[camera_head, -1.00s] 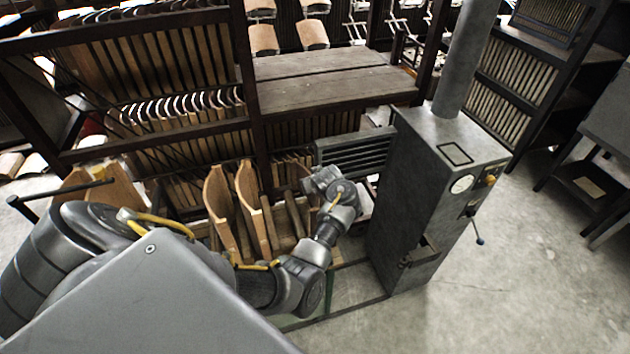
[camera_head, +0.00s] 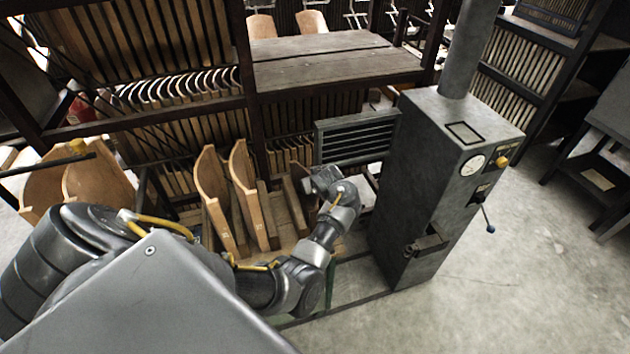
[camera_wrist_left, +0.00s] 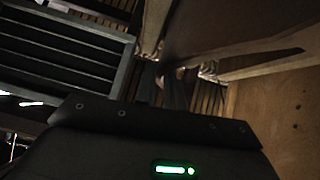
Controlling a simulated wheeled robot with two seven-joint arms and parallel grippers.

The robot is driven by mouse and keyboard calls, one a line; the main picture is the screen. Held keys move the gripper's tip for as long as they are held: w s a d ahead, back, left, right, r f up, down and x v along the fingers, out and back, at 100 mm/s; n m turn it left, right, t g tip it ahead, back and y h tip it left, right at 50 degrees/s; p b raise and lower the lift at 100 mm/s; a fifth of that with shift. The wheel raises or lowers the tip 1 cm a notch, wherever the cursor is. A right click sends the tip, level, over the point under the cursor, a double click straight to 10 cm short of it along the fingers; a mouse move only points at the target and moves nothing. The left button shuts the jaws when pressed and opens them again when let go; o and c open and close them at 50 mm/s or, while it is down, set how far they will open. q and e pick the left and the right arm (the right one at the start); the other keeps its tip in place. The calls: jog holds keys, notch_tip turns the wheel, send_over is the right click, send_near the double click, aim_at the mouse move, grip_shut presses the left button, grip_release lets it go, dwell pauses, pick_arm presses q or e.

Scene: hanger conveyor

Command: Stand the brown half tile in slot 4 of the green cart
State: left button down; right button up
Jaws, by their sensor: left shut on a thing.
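My left gripper (camera_head: 325,180) hangs over the right part of the slotted cart, shut on the brown half tile. In the left wrist view the tile (camera_wrist_left: 215,28) is a dark brown panel just beyond the gripper body. In the head view only a small brown part of it (camera_head: 299,174) shows at the gripper's left. Tan curved tiles (camera_head: 214,195) stand in the cart to the left, with wooden dividers (camera_head: 270,212) beside them. The cart's wooden deck (camera_head: 287,238) shows between dividers; my arm hides much of the front. I cannot tell whether the tile touches the cart. My right gripper is not in view.
A grey control cabinet (camera_head: 415,190) stands close to the right of my gripper. A louvred grey panel (camera_head: 355,137) is just behind it. Dark racks (camera_head: 250,60) full of tiles stand behind the cart. The floor at the right (camera_head: 500,285) is clear.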

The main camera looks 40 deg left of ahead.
pick_arm(q)
jog(key=shift+f, duration=0.25)
jog(key=c, duration=1.4)
grip_release()
jog(key=shift+s+f, duration=0.1)
jog(key=shift+f, duration=0.05)
jog(key=v, duration=0.7)
jog(key=shift+d+r+p, duration=0.25)
jog(key=shift+p, duration=0.2)
